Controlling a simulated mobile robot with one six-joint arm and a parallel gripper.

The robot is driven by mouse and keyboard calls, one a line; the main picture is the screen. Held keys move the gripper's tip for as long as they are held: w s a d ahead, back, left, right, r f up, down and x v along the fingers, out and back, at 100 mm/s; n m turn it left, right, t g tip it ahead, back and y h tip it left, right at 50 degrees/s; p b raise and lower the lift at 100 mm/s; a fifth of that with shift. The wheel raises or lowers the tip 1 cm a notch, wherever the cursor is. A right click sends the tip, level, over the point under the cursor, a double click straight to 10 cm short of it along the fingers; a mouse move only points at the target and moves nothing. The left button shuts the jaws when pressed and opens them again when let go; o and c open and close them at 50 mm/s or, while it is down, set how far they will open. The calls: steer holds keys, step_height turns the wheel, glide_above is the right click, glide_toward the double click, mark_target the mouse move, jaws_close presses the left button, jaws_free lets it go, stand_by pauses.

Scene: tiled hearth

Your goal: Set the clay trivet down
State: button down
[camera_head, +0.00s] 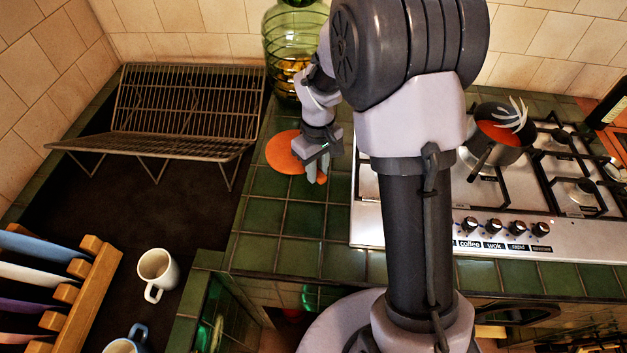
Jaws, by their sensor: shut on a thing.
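The clay trivet (281,152) is a flat round orange disc at the back of the green tiled counter, left of the stove. My gripper (316,172) is at the right edge of the trivet, pointing down, with its fingers shut on it. The gripper covers part of the trivet's right side. I cannot tell whether the trivet touches the tiles or is held just above them.
A green glass jar (291,45) stands behind my gripper. A wire dish rack (178,113) is to the left, with a white mug (158,271) nearer. The gas stove (420,222) with a pot (497,140) is to the right. Green tiles (262,216) in front are clear.

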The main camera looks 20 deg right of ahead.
mark_target(317, 190)
step_height(317, 190, down, 6)
steer(key=shift+r+b, duration=0.25)
steer(key=shift+b, duration=0.65)
steer(key=shift+f, duration=0.2)
steer(key=c, duration=1.3)
jaws_free()
steer(key=shift+o, duration=0.2)
steer(key=shift+r, duration=0.1)
